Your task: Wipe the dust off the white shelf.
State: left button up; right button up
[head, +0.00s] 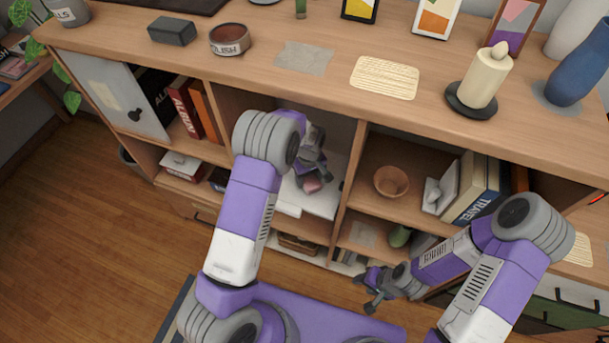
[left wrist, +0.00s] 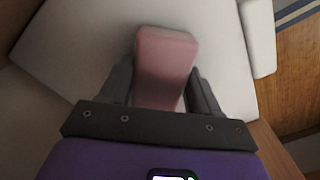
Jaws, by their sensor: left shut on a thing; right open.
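A white shelf (head: 326,203) lies in the middle compartment of the wooden cabinet. It also fills much of the left wrist view (left wrist: 75,45). My left gripper (head: 313,180) reaches into that compartment and is shut on a pink block-like sponge (left wrist: 165,62). The sponge is at or just above the white surface; I cannot tell if it touches. No dust is clearly visible on the white part I see; my arm and gripper hide some of it. My right gripper (head: 370,291) is open and empty, low in front of the cabinet.
The cabinet top (head: 200,70) bears a dark block (head: 172,30), a polish tin (head: 230,39), a woven mat (head: 385,77) and a candle (head: 483,80). A terracotta bowl (head: 391,181) and books (head: 476,188) fill the compartment to the right. Upright dividers flank my left gripper.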

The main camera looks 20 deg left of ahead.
pick_arm(q)
jog(key=shift+s+d+f, duration=0.1)
jog(key=shift+d, duration=1.3)
jog(key=shift+w, duration=1.05)
jog(key=shift+a, duration=2.25)
jog(key=shift+w+a, duration=0.2)
jog(key=shift+a, duration=3.55)
jog(key=shift+d, duration=0.15)
jog(key=shift+s+d+f, duration=0.15)
jog(key=shift+d, duration=1)
jog(key=shift+s+d+f, duration=0.1)
jog(key=shift+d+f, duration=0.05)
jog(key=shift+d, duration=0.95)
jog(key=shift+s+d+r+p, duration=0.1)
jog(key=shift+d+p, duration=0.1)
jog(key=shift+d, duration=1.7)
jog(key=shift+d+r+p, duration=0.1)
jog(key=shift+d+p, duration=0.05)
jog(key=shift+d, duration=1.75)
